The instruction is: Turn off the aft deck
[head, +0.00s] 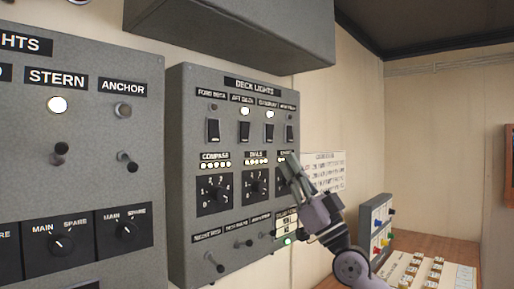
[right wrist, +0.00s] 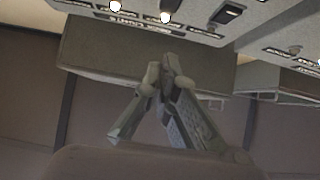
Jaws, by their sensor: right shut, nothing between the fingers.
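The deck lights panel (head: 230,178) is a grey box on the wall with a top row of rocker switches under small lamps. The aft deck switch (head: 244,131) is the second from the left, and the lamp (head: 245,110) above it glows white. The third lamp (head: 269,114) is also lit; the first and fourth look dark. My right gripper (head: 287,160) is shut and empty, in front of the panel's right side, below the fourth switch, and hides part of the right dial. In the right wrist view its fingers (right wrist: 163,62) meet below the lit lamps. My left gripper is out of view.
A second grey panel (head: 80,160) with STERN and ANCHOR labels stands at left, its stern lamp lit. A grey box (head: 230,30) overhangs above. A small panel with coloured knobs (head: 378,225) stands on the wooden counter at lower right. The air at right is open.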

